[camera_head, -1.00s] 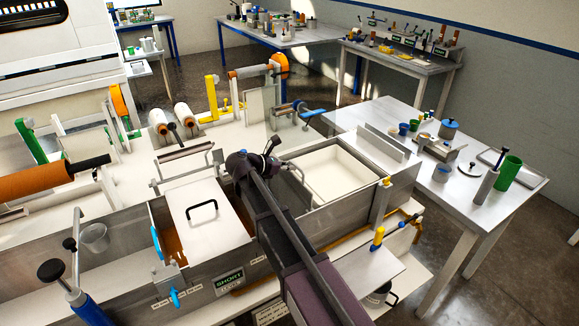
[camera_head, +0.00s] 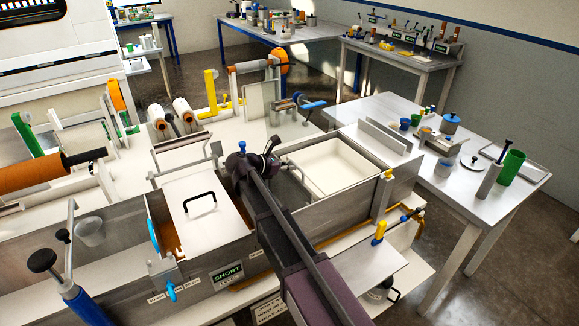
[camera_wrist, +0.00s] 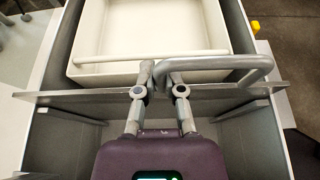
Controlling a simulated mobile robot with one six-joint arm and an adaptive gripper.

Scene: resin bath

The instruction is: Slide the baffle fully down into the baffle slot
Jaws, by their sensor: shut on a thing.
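The baffle (camera_wrist: 100,97) is a thin grey metal plate, seen nearly edge-on in the wrist view. It spans the bath's width, its ends reaching over both side walls, and looks slightly tilted. A grey bent-tube handle (camera_wrist: 245,64) rises from it. My gripper (camera_wrist: 160,72) is shut on the handle's left part, above the plate. Below the plate edge, narrow ledges (camera_wrist: 243,110) show on the inner walls; the slot itself and the baffle's lower edge are hidden. In the head view my gripper (camera_head: 257,163) covers most of the baffle.
A white tray (camera_head: 330,165) lies in the bath just beyond the baffle. A white lid (camera_head: 205,202) with a black handle covers the section to the left. The bath's metal walls (camera_wrist: 55,60) stand close on both sides. A side table (camera_head: 405,135) stands at right.

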